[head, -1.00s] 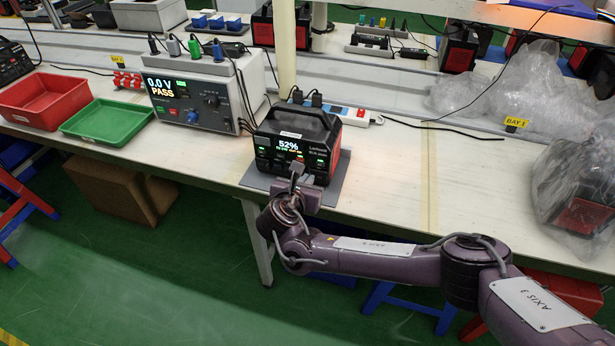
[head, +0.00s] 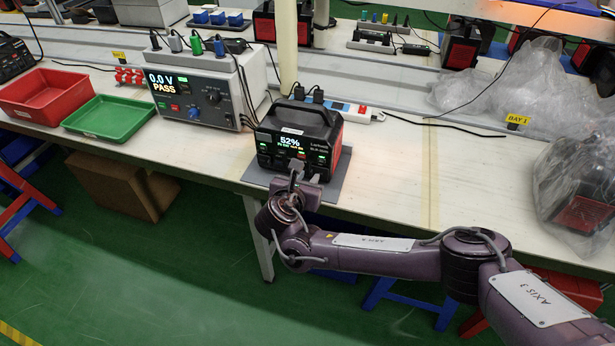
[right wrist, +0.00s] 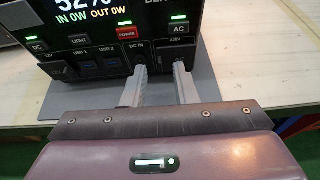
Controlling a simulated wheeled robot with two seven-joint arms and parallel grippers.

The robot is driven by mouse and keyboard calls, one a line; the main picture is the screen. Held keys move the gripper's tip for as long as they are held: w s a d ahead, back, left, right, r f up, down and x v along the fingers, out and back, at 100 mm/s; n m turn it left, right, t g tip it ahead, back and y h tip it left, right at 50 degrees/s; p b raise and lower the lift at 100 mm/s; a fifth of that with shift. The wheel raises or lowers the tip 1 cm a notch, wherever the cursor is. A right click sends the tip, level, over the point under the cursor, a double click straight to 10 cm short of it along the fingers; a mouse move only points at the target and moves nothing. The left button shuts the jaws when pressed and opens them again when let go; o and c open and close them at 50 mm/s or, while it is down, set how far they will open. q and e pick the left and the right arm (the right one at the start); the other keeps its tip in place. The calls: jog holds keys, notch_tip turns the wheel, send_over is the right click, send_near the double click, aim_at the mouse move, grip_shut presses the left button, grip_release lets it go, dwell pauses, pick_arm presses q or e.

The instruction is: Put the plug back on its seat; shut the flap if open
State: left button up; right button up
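The black power station (head: 297,140) stands on a grey mat (head: 345,172) at the bench front, its screen reading 52%. Several plugs stand in a row on top of the grey tester: a black one (head: 154,40), a grey one (head: 175,41), a green one (head: 196,44) and a blue one (head: 218,46). My right gripper (head: 306,172) is at the station's lower front panel. In the right wrist view the gripper (right wrist: 163,75) has its fingers apart, with no object seen between them. My left gripper is out of view.
The tester (head: 203,94) reads 0.0 V PASS. Left of it are a green tray (head: 110,118) and a red bin (head: 46,95). A white power strip (head: 350,112) lies behind the station. A bagged unit (head: 575,180) stands far right; the bench between is clear.

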jog(key=v, duration=0.7)
jog(key=shift+p, duration=0.45)
